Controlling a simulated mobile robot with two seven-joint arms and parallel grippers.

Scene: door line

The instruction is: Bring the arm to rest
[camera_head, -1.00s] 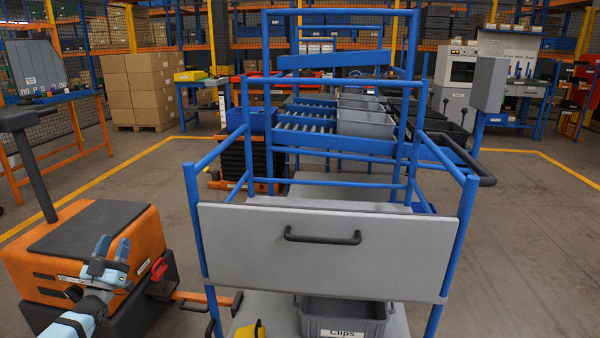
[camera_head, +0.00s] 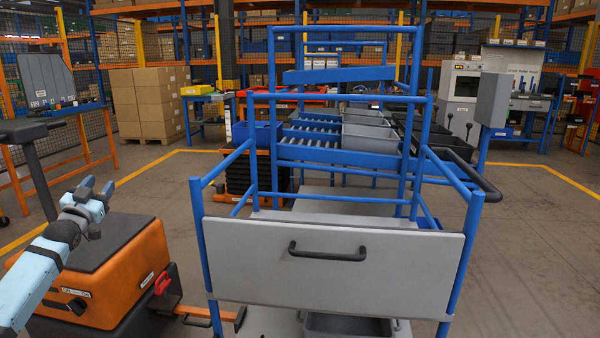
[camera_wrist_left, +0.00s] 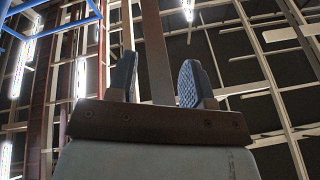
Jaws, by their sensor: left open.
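My left gripper (camera_head: 98,188) is raised in front of the orange and black machine at the left of the head view. It is open and empty, and its arm comes in from the lower left. In the left wrist view the two fingers (camera_wrist_left: 158,78) stand apart and point up toward the roof, with nothing between them. The blue-framed cart with a grey front panel (camera_head: 340,275) stands to the right of the gripper, clear of it. My right gripper is not in view.
The orange and black machine (camera_head: 130,262) stands close below my left gripper. A grey bin (camera_head: 345,326) sits low under the panel. Stacked cartons (camera_head: 150,105) stand at the back left. Open floor lies right of the cart (camera_head: 540,250).

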